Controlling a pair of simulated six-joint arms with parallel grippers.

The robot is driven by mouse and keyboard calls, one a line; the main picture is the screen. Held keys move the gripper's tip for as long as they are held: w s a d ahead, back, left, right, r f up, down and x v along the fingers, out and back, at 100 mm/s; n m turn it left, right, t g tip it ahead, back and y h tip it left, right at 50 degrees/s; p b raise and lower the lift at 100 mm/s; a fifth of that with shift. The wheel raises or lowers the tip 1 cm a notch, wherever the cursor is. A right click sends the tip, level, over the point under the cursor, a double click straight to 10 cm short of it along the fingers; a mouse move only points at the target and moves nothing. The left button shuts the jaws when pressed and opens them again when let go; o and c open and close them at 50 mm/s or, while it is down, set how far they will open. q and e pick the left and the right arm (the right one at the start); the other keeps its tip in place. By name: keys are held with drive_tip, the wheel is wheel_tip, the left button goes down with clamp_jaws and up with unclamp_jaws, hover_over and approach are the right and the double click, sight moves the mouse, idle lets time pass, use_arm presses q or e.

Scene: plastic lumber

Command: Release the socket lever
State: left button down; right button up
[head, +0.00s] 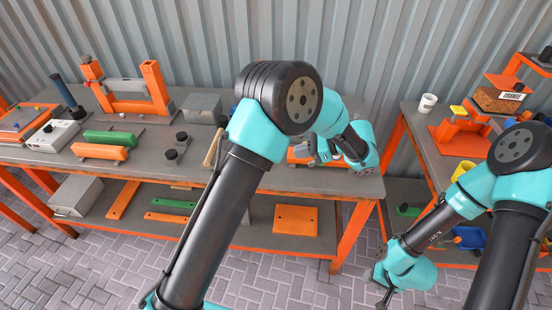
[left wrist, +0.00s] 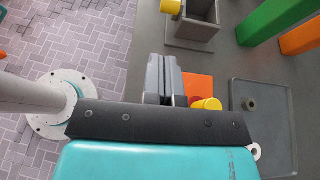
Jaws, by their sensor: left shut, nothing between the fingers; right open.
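My left gripper (head: 318,149) is over the right end of the long workbench, low near an orange part (head: 299,158) that the arm partly hides. In the left wrist view the left gripper's fingers (left wrist: 165,75) are together with nothing between them. Right beside them is an orange block (left wrist: 197,88) with a yellow cylinder (left wrist: 207,104), partly hidden by the gripper body. A grey box-shaped holder (left wrist: 196,22) with a yellow knob (left wrist: 171,6) stands beyond the fingertips. I cannot tell which part is the socket lever. My right gripper (head: 384,295) is open, low over the paved floor.
A grey plate (left wrist: 278,150) with a small post lies right of the fingers. Green (left wrist: 268,18) and orange (left wrist: 302,36) bars lie beyond. An orange frame (head: 152,85) and white box (head: 52,136) stand at the bench's left. A second bench (head: 420,143) is at right.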

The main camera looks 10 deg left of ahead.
idle(0.3)
use_arm(q)
drive_tip(key=x, duration=1)
drive_tip(key=shift+r, duration=0.1)
idle(0.3)
